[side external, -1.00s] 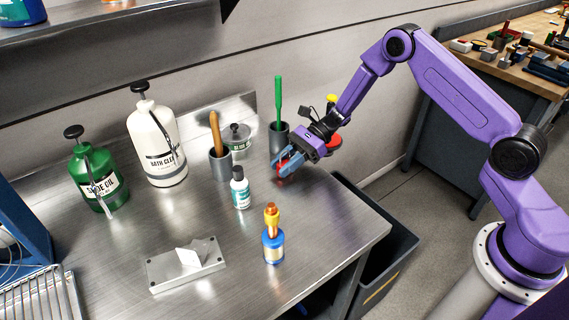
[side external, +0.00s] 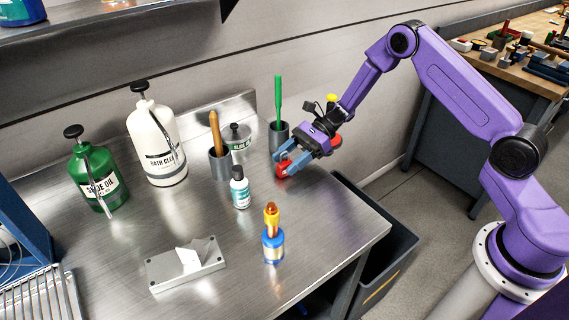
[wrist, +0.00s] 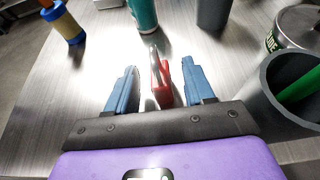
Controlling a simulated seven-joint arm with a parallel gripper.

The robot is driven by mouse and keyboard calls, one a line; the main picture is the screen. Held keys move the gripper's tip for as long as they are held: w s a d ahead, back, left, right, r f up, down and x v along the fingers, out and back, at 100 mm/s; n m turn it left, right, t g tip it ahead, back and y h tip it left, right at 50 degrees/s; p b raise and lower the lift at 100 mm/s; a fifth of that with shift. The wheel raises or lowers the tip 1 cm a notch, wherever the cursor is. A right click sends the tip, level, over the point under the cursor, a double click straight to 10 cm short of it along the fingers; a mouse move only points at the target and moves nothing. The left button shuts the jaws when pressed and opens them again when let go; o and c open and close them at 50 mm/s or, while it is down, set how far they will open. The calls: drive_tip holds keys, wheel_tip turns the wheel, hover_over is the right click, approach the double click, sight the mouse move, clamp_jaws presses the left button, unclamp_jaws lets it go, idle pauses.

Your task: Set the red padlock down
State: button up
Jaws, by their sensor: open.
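The red padlock (side external: 283,170) rests on the steel bench, near the dark cup with the green handle. In the wrist view the padlock (wrist: 162,84) stands between the two blue fingers, with its metal shackle pointing away from my gripper. My gripper (side external: 287,162) is low over the bench around the padlock. In the wrist view my gripper (wrist: 158,85) is open, with a gap showing on both sides of the padlock. The padlock's underside is hidden.
A dark cup with a green handle (side external: 279,133) stands close behind my gripper. The bench's right edge is close, with a dark bin (side external: 383,262) below.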

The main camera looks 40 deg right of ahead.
drive_tip(key=v, duration=1)
drive_tip(key=s+a+r+n+g+h, duration=0.35)
drive_tip(key=s+n, duration=0.35)
drive_tip(key=s, duration=0.3)
drive_tip(key=s+a+r+n+g+h, duration=0.2)
drive_tip(key=s+a+r+n+h, duration=0.25)
drive_tip(key=s+n, duration=0.4)
drive_tip(key=s+d+r+n+t+h, duration=0.1)
drive_tip(key=s+d+n+t+h, duration=0.1)
drive_tip(key=s+n, duration=0.5)
drive_tip(key=s+d+r+n+t+h, duration=0.2)
drive_tip(key=s+d+n, duration=0.3)
drive_tip(key=s+n, duration=0.3)
drive_tip(key=shift+s+t+h, duration=0.55)
drive_tip(key=shift+t+h, duration=0.05)
drive_tip(key=shift+t, duration=0.25)
